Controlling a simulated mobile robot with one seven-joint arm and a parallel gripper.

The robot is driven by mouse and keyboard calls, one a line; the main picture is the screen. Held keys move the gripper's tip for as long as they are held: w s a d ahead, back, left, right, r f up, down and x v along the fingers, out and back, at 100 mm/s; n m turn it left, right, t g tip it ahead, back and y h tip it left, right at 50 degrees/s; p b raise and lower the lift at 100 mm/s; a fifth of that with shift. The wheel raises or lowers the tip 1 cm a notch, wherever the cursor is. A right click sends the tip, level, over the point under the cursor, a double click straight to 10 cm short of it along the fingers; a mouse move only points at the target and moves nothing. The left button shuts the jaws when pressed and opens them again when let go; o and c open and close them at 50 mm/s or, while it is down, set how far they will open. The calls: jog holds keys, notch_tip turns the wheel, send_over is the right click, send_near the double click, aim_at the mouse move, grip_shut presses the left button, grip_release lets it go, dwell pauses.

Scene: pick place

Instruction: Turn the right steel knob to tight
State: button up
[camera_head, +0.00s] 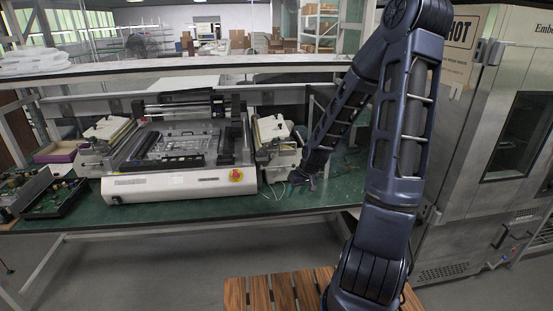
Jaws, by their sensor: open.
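A white bench machine (160,188) with a red button (236,175) on its front stands on the green-topped bench (345,180). A cream-white unit (275,132) adjoins its right side, and a similar unit (108,130) adjoins its left. I cannot clearly make out the right steel knob; it is too small or hidden near my gripper. My gripper (298,181) is open, low over the bench at the lower right of the right-hand unit. It looks close to that unit, but I cannot tell whether it touches anything.
A black tray of circuit boards (50,197) and a purple box (60,151) sit at the left. A large steel cabinet (490,150) stands at the right. A slatted wooden surface (290,290) lies in front. The bench right of my gripper looks mostly clear.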

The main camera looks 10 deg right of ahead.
jog(key=w+a+f+t+y, duration=0.1)
jog(key=w+a+f+y, duration=0.2)
jog(key=f, duration=0.1)
jog(key=m+t+y, duration=0.2)
jog(key=m+t, duration=0.5)
jog(key=t, duration=0.2)
send_near(274, 157)
jog(key=x, duration=0.8)
jog(key=shift+w+r, duration=0.1)
grip_shut()
